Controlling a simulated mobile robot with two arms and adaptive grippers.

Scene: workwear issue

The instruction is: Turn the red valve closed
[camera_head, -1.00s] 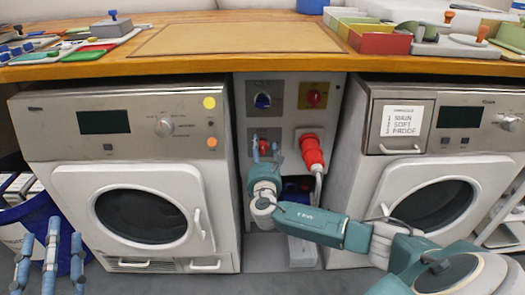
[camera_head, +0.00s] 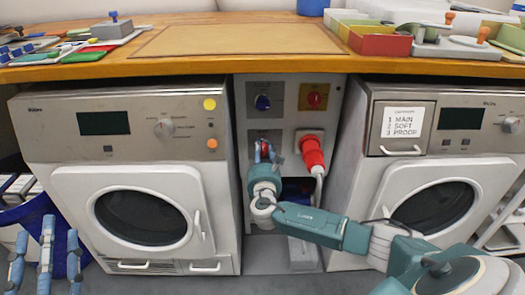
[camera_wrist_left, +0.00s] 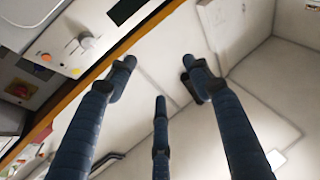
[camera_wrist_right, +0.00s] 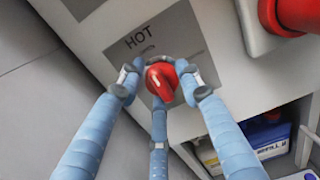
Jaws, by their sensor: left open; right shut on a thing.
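The red valve (camera_head: 264,149) is on the grey panel between the two machines, below a blue knob. My left gripper (camera_head: 47,235) is open and empty at the lower left; the left wrist view also shows the left gripper (camera_wrist_left: 160,72).
A red plug (camera_head: 312,155) with a hose is just right of the valve. A blue knob (camera_head: 262,102) and a red knob on yellow (camera_head: 314,99) are above. The wooden counter (camera_head: 240,66) overhangs. A blue basket (camera_head: 14,217) is near my left gripper.

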